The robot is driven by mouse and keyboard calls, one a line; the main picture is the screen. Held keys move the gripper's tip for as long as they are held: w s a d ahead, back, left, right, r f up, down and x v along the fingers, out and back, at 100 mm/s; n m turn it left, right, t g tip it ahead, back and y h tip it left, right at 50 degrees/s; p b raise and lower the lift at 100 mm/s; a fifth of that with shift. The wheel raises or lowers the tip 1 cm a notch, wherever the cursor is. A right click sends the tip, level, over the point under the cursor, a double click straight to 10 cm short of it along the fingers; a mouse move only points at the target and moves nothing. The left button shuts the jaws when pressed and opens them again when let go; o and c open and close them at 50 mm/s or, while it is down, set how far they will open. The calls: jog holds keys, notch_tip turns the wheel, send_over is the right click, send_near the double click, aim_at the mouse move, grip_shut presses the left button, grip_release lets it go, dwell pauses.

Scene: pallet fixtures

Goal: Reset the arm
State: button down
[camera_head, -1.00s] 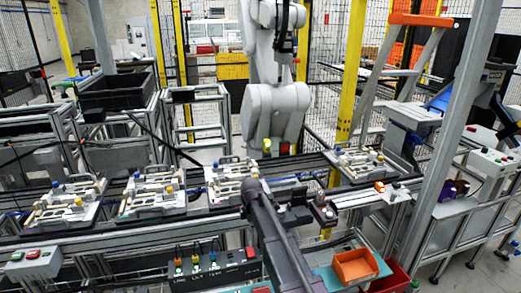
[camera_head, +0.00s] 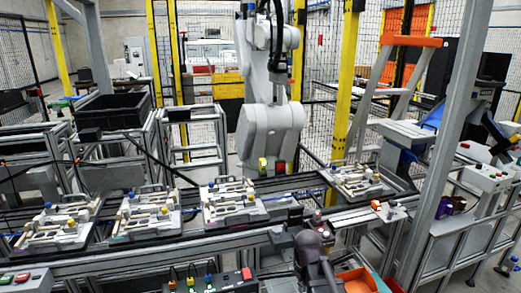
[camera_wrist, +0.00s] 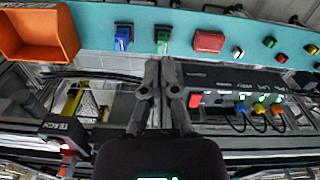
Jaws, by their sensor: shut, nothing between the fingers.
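My gripper (camera_wrist: 160,75) shows in the middle of the wrist view. Its two dark fingers are together and hold nothing. Beyond its tips lies a teal surface (camera_wrist: 280,22) with an orange bin (camera_wrist: 40,30), a blue piece (camera_wrist: 123,38), a green piece (camera_wrist: 162,40), a red block (camera_wrist: 208,41) and several small coloured knobs. In the head view my dark arm stands at the bottom centre right, in front of the conveyor line; my fingers cannot be made out there.
Several pallet fixtures (camera_head: 145,215) sit along the conveyor. A cabled control box (camera_head: 215,284) stands near the front. In the wrist view, a TEACH box (camera_wrist: 62,132) is left and a red button (camera_wrist: 195,100) right of my gripper. A grey post (camera_head: 440,160) rises at right.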

jog(key=s+d+m, duration=0.4)
jog(key=s, duration=0.2)
jog(key=shift+m, duration=0.4)
jog(key=shift+w+a, duration=0.1)
